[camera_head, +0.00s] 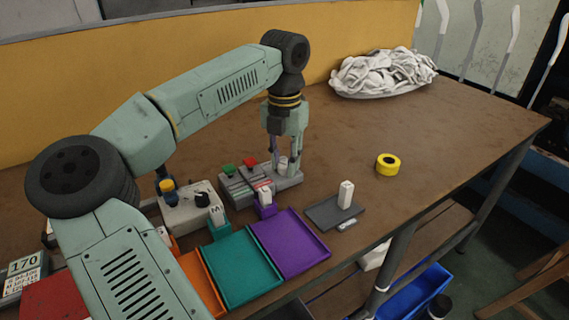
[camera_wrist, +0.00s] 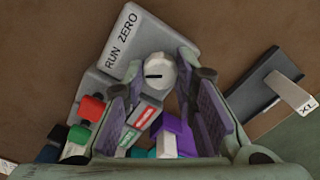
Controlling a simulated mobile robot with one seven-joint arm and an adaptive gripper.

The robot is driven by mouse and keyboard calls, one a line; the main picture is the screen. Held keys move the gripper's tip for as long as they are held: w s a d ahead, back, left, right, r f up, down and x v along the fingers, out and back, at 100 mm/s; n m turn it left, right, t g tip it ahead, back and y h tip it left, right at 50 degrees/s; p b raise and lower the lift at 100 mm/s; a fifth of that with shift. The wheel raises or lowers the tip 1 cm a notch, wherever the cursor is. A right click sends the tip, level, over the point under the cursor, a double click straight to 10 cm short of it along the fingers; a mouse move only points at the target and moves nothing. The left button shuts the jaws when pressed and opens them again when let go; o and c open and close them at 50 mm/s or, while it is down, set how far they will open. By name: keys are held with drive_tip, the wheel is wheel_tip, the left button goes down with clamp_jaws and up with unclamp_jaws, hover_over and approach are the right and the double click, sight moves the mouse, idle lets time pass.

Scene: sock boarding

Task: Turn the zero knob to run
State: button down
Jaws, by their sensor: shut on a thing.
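The zero knob (camera_wrist: 160,72) is a round white-grey knob with a short black mark. It sits on a grey box (camera_wrist: 127,46) printed RUN and ZERO. In the wrist view the mark lies almost level, on the knob's left half towards the lettering; I cannot tell which word it meets. My gripper (camera_head: 284,160) points down over the box, and its two fingers are shut on the knob from either side. In the head view the fingers partly cover the knob, and its mark cannot be made out there.
Green (camera_head: 228,169) and red (camera_head: 250,163) buttons stand left of the knob. Purple (camera_head: 293,247) and teal (camera_head: 240,270) trays lie in front. A dark plate (camera_head: 322,213) with a white block, a yellow tape roll (camera_head: 388,163) and a sock pile (camera_head: 380,75) are right. The table's back middle is clear.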

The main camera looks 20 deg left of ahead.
sight(284, 164)
drive_tip(key=shift+n+b, duration=0.35)
drive_tip(key=shift+n, duration=0.75)
drive_tip(key=c, duration=1.6)
unclamp_jaws()
wheel_tip(284, 164, up, 12)
drive_tip(key=shift+r, duration=0.1)
